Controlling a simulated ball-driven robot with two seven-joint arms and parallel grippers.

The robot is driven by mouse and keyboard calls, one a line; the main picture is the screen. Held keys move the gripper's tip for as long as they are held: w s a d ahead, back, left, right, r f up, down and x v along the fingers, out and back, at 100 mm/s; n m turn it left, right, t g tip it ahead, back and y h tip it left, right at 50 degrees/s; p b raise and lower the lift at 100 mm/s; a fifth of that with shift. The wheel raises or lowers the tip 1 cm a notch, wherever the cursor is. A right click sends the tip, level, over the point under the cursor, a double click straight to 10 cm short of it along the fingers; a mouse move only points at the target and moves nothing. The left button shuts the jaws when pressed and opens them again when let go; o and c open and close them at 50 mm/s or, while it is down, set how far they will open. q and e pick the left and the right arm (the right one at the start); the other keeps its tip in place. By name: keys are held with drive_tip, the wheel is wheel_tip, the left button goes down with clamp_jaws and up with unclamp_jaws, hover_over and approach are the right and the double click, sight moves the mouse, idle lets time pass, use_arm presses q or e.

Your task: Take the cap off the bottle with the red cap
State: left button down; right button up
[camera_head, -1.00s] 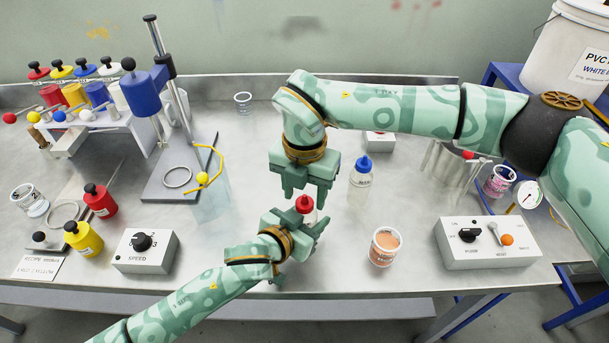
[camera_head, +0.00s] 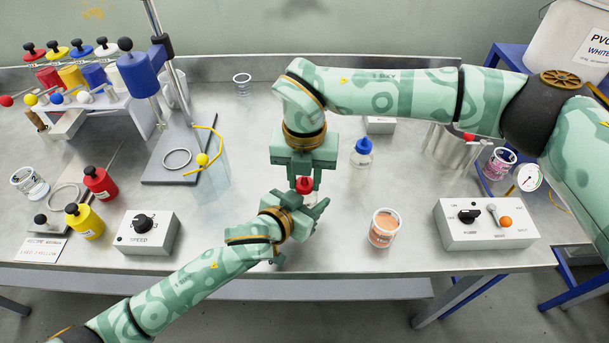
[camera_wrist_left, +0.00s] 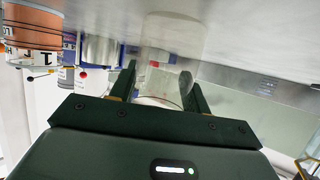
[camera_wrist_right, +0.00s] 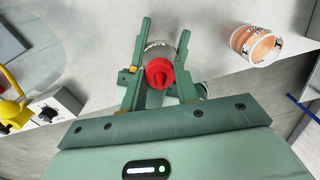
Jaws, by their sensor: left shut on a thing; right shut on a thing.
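The bottle with the red cap stands between my two grippers, its red cap (camera_head: 304,185) facing up. My left gripper (camera_head: 303,205) is shut on the bottle body from the front left. In the left wrist view the clear body (camera_wrist_left: 160,88) shows between its fingers (camera_wrist_left: 158,85). My right gripper (camera_head: 304,181) comes down from above and is shut on the red cap. In the right wrist view the cap (camera_wrist_right: 158,74) sits between its fingers (camera_wrist_right: 162,68). The cap appears on the bottle; fingers hide much of the join.
A blue-capped bottle (camera_head: 361,155) stands right of the grippers, and an orange-filled cup (camera_head: 383,228) stands front right. A speed box (camera_head: 148,232) is front left. A pump control box (camera_head: 486,224) is at right.

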drive_tip(key=o, duration=1.1)
drive_tip(key=shift+r, duration=0.15)
wheel_tip(320, 180, up, 4)
drive_tip(key=shift+r, duration=0.1)
drive_tip(key=shift+c, duration=0.4)
wheel_tip(320, 180, up, 3)
drive_tip(key=m, duration=0.2)
drive_tip(key=shift+r+m, duration=0.1)
drive_tip(key=shift+m, duration=0.3)
wheel_tip(320, 180, down, 8)
drive_tip(key=shift+r, duration=0.15)
